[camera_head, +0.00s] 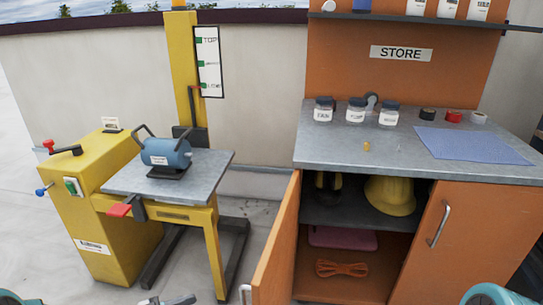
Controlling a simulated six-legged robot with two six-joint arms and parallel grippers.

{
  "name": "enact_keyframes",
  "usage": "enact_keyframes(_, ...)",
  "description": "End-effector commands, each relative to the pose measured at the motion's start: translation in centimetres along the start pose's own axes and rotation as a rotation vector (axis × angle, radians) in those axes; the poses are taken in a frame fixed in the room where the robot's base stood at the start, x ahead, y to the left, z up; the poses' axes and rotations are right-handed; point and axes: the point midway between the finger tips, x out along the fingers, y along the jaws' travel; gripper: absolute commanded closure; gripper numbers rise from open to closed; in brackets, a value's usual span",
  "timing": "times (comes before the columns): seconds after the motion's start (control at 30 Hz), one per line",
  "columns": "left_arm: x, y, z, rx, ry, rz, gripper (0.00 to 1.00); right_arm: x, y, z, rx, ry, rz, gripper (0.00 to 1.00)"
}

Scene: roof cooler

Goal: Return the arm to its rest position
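Part of my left gripper (168,300) shows at the bottom edge, left of the open orange cabinet door (276,245). It is cut off by the frame, and I cannot tell whether it is open or shut. Nothing is visibly held in the part that shows. Teal parts of my arms show in the bottom left and bottom right corners. My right gripper is out of view.
A yellow lift (128,235) carries a blue motor-like unit (166,153) on its grey platform (215,168). The grey counter (335,145) holds jars, tape rolls and a blue mat (465,145). The open cabinet below holds a yellow helmet (390,195) and orange rope (341,268).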

Motion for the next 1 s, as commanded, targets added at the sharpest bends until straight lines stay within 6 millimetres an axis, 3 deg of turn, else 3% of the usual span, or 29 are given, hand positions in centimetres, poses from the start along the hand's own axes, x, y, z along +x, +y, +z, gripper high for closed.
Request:
enact_keyframes(0.1,4.2,-0.8,2.6,-0.149,-0.071,-0.196,0.66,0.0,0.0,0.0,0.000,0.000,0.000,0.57)
enact_keyframes(0.17,5.6,-0.7,5.0,-0.254,-0.149,-0.304,0.66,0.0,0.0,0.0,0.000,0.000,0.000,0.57)
enact_keyframes(0.27,6.8,1.4,9.6,-0.443,-0.323,-0.450,0.66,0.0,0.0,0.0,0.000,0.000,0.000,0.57)
enact_keyframes(0.4,6.0,7.0,15.1,-0.685,-0.593,-0.575,0.66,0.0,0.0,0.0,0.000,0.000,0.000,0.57)
enact_keyframes(0.6,3.1,15.9,19.1,-0.944,-0.924,-0.656,0.66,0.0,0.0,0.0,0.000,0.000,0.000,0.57)
enact_keyframes(0.77,0.4,22.5,19.9,-1.109,-1.148,-0.687,0.66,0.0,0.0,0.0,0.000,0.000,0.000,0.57)
enact_keyframes(0.8,0.6,22.1,17.4,-1.102,-1.131,-0.692,0.66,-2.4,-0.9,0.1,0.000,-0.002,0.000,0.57)
enact_keyframes(1.0,0.5,22.3,11.8,-1.100,-1.126,-0.693,0.66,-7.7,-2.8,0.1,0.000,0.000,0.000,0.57)
